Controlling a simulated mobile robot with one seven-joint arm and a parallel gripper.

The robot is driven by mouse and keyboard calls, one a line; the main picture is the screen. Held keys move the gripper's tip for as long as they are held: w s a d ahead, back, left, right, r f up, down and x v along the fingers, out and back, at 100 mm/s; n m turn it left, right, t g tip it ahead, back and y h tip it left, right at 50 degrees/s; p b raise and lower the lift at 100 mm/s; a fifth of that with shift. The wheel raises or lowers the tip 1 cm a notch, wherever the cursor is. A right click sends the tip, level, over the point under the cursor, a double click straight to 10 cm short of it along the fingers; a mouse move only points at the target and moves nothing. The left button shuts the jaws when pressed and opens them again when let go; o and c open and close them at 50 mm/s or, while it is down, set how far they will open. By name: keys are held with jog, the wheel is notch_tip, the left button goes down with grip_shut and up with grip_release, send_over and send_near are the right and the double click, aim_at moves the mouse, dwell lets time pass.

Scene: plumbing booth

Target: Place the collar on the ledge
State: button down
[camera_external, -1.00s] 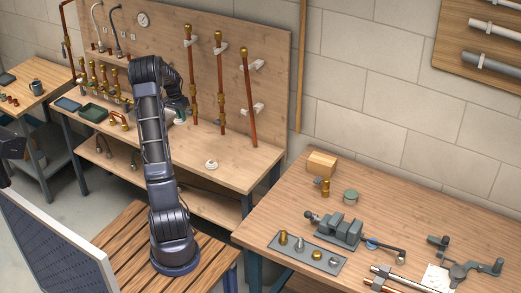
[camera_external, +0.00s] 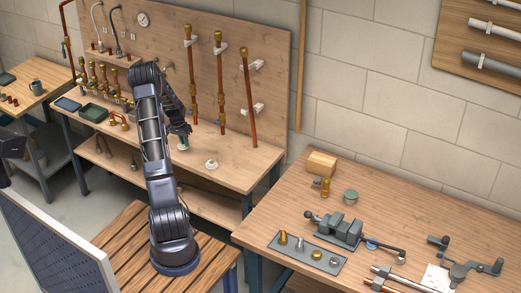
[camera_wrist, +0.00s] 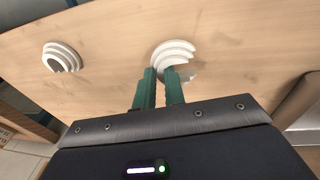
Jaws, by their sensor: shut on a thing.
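My gripper (camera_external: 182,138) is low over the wooden bench in the external view. In the wrist view its green fingers (camera_wrist: 160,72) are shut on a white stepped ring, the collar (camera_wrist: 173,49). The fingers hide part of this collar's near side. In the external view only a small pale bit of it shows below the fingers. A second white stepped ring (camera_external: 212,165) sits on the bench to the right; it shows at the left in the wrist view (camera_wrist: 62,57). The wooden bench top (camera_external: 236,167) lies under both; I cannot tell whether the held collar touches it.
Upright copper pipes (camera_external: 220,85) stand along the back panel behind my gripper. A green tray (camera_external: 93,113) and brass valves are to the left. The bench front is mostly clear. A separate table with a vise (camera_external: 340,230) stands at the right.

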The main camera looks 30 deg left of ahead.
jog(key=shift+f, duration=1.35)
jog(key=c, duration=1.5)
grip_release()
jog(key=shift+f, duration=0.1)
notch_tip(320, 180, up, 12)
jog(key=s+a, duration=0.1)
jog(key=a, duration=0.1)
jog(key=s+d+r+y, duration=0.1)
jog(key=s+d+r, duration=0.4)
jog(key=d+r, duration=0.7)
jog(key=s+d+r+y, duration=0.1)
jog(key=s+d+r, duration=0.3)
jog(key=d+r, duration=0.85)
jog(key=s+d+t, duration=0.1)
jog(key=s+d, duration=0.5)
jog(key=s, duration=0.2)
jog(key=s+d+r+t, duration=0.1)
jog(key=s+d, duration=0.5)
jog(key=s, duration=0.2)
jog(key=s+d+r+t, duration=0.1)
jog(key=s+d, duration=0.5)
jog(key=s, duration=0.3)
jog(key=shift+s, duration=0.1)
